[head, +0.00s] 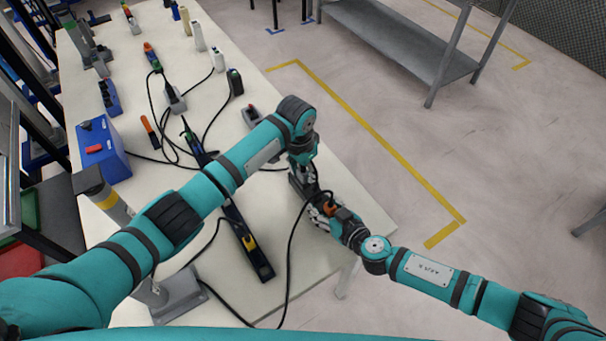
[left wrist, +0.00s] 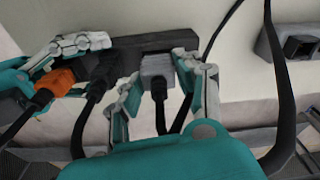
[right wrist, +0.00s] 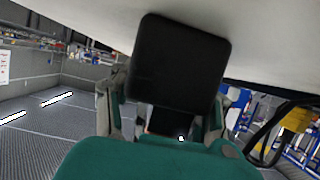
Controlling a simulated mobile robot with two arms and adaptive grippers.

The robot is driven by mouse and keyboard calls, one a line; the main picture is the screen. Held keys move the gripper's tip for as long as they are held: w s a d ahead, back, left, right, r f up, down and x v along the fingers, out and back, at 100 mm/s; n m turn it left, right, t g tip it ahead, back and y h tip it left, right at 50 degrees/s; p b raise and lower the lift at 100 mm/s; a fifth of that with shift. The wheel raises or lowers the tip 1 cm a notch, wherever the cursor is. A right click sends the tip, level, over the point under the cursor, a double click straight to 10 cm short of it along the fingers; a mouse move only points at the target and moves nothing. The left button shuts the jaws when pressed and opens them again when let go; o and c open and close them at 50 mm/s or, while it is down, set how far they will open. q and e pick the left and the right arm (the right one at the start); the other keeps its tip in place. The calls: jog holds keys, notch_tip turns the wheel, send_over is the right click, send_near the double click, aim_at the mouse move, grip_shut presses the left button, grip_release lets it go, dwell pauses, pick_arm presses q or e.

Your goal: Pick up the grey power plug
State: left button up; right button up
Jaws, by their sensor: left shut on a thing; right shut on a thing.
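The grey power plug (left wrist: 157,66) sits at the dark power strip (left wrist: 135,48) in the left wrist view, its cord hanging down. My left gripper (left wrist: 160,82) has its fingers on both sides of the plug, shut on it. In the head view my left gripper (head: 303,168) hides the plug. My right gripper (head: 325,213) is shut on the power strip, whose dark end (right wrist: 178,65) fills the middle of the right wrist view. An orange plug (left wrist: 55,82) and a black plug (left wrist: 102,72) are beside the grey one at the strip.
The white table (head: 150,50) holds several tools and cords. A long black strip with a yellow plug (head: 249,243) lies left of my grippers. A blue box (head: 101,150) stands at the left. A grey socket block (left wrist: 290,45) is nearby. A black cord loops below my grippers.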

pick_arm(q)
jog(key=c, duration=0.3)
jog(key=shift+c, duration=0.2)
notch_tip(320, 180, up, 10)
jog(key=shift+r, duration=0.1)
grip_shut()
pick_arm(e)
jog(key=shift+s+f, duration=0.1)
jog(key=shift+f, duration=0.05)
jog(key=o, duration=1.4)
